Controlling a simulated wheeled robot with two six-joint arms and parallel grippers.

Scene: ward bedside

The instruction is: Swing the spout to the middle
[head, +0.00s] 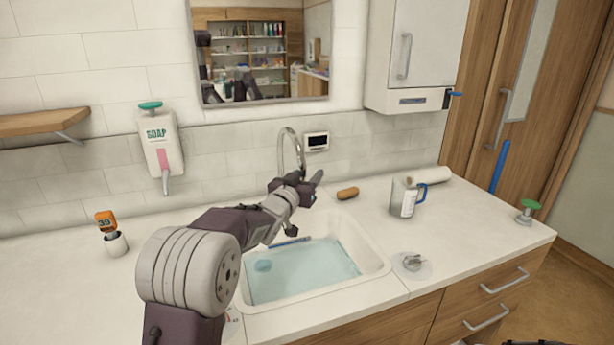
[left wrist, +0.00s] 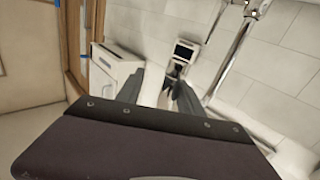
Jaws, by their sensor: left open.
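The chrome spout (head: 291,146) rises behind the sink and arches over in the head view. Its lower part is hidden behind my left gripper (head: 310,203). The sink (head: 372,254) holds bluish water. My left gripper is open, with its fingers apart, in front of the spout and above the back of the sink. In the left wrist view the open fingers (left wrist: 166,90) have nothing between them that I can see held. A chrome pipe, which looks like the spout (left wrist: 232,45), runs to the right of the fingers there. My right gripper is not in view.
A small display (head: 316,141) is on the wall behind. A soap dispenser (head: 160,143) hangs at left. The counter's left front is mostly clear.

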